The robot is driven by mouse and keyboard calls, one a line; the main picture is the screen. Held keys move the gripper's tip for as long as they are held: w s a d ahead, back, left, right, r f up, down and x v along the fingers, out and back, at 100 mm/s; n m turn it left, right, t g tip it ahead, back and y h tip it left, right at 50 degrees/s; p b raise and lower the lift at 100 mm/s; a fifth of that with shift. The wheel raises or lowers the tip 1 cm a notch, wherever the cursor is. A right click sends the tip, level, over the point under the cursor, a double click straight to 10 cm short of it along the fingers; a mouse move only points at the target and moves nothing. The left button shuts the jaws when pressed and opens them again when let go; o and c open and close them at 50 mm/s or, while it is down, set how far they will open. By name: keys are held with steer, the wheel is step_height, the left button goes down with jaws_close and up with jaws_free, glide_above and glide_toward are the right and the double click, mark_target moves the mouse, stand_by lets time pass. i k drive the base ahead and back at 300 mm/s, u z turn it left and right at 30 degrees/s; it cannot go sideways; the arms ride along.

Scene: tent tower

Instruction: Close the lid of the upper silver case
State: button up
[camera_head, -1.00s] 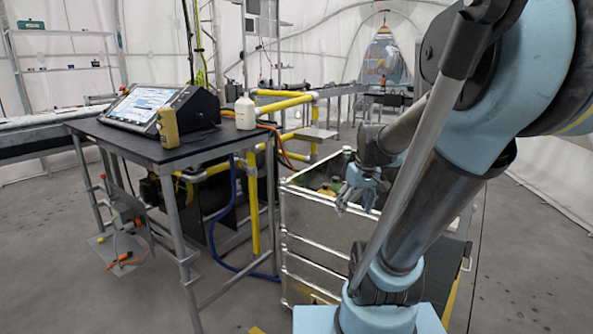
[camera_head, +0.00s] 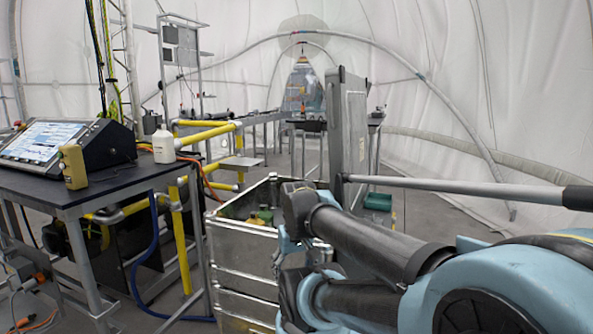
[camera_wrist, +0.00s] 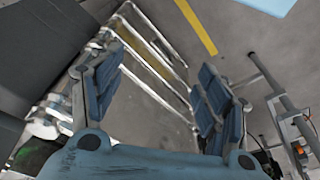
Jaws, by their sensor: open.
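The upper silver case (camera_head: 243,234) is the top of a metal stack in the middle of the head view. It is open, with bottles visible inside. Its lid (camera_head: 348,125) appears as a grey panel standing upright at the far right of the case. My arm covers the case's right part and the lid's lower end. My gripper (camera_wrist: 155,92) is open and empty in the wrist view, its blue padded fingers wide apart. Ribbed silver case sides (camera_wrist: 155,62) show beyond and between the fingers. In the head view my gripper is low beside the case's front right, partly hidden by my arm.
A dark table (camera_head: 102,187) with a monitor (camera_head: 45,140), a yellow bottle (camera_head: 73,167) and a white bottle (camera_head: 163,146) stands at left. Yellow pipe railing (camera_head: 207,137) runs behind it. A green box (camera_head: 378,201) lies beyond the lid. Floor shows right of the lid.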

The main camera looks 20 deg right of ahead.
mark_target(346, 91)
steer(key=k, duration=1)
steer(key=z, duration=0.9)
steer(key=i, duration=1.3)
steer(key=z, duration=0.25)
